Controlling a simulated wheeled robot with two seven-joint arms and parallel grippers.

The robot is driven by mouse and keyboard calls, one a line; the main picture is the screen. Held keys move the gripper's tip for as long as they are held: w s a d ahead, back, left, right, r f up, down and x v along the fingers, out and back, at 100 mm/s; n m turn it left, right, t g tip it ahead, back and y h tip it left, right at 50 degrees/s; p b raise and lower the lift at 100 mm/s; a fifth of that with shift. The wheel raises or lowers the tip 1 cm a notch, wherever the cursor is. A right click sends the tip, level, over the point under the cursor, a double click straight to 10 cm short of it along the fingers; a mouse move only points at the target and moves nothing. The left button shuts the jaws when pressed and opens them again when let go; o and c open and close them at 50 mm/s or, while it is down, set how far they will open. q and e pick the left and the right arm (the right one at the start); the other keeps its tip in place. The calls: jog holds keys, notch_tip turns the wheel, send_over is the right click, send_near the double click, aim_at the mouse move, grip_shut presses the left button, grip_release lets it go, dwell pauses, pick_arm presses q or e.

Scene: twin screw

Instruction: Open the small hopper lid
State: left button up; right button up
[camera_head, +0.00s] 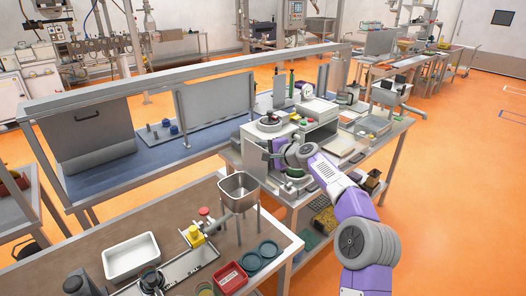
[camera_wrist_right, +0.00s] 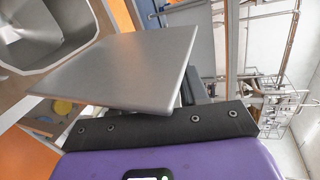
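The small hopper (camera_head: 239,184) is a grey metal funnel on thin legs at the right end of the near table. Its top is uncovered, and its inside also shows at the upper left of the wrist view (camera_wrist_right: 45,28). A flat grey square plate, the lid (camera_wrist_right: 125,68), is beside the hopper's opening in the wrist view, tilted and clear of it. My right gripper (camera_head: 272,153) is behind and right of the hopper. It appears shut on the lid; the plate hides most of its fingers. My left gripper is out of view.
The near table also bears a white tray (camera_head: 131,257), a red bin (camera_head: 230,278), round dark dishes (camera_head: 259,257) and a yellow part with a red knob (camera_head: 195,235). A crowded bench (camera_head: 335,160) stands behind my right gripper. Orange floor (camera_head: 470,200) is free at right.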

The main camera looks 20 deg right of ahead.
jog(key=shift+o, duration=0.2)
jog(key=shift+s, duration=0.1)
jog(key=b+v, duration=0.2)
jog(key=v, duration=0.5)
jog(key=shift+s, duration=0.2)
jog(key=shift+d, duration=0.15)
